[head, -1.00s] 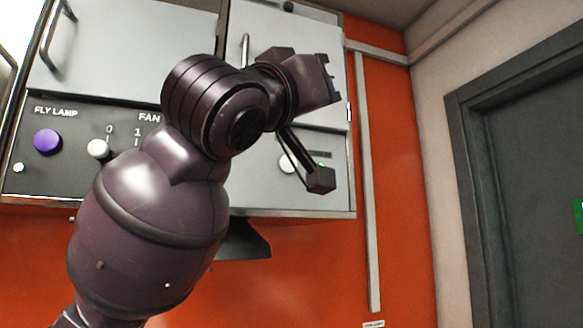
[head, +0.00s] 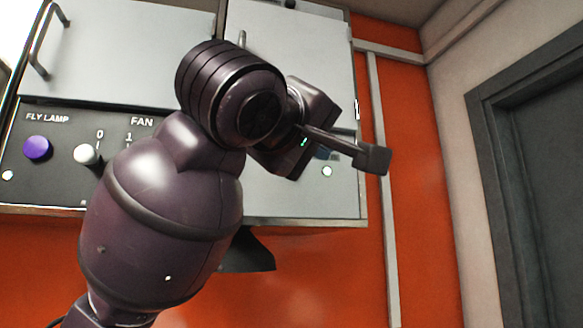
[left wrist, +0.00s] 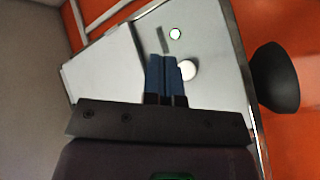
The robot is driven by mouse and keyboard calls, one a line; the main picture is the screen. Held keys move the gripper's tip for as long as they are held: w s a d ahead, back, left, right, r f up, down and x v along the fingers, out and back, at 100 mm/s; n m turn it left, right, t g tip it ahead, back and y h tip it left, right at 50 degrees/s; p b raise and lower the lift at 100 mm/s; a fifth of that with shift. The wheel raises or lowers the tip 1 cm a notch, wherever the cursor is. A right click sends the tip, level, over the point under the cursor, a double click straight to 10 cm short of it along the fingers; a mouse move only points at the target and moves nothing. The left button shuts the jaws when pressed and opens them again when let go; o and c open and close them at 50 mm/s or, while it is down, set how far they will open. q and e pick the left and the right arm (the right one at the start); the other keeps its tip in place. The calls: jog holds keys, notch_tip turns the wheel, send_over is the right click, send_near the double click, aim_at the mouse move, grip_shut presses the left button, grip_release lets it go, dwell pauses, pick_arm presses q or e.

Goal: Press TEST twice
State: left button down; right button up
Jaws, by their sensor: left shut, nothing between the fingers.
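In the left wrist view a round white button (left wrist: 189,70) sits on the pale cabinet panel, just right of my fingertips. I take it to be TEST, but its label cannot be read. The light (head: 327,171) shows just below the gripper. My right gripper is not in view.
A dark hood (head: 250,252) hangs below. An orange wall (head: 415,230) and grey door (head: 545,190) are at right.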

pick_arm(q)
jog(key=shift+a, duration=0.1)
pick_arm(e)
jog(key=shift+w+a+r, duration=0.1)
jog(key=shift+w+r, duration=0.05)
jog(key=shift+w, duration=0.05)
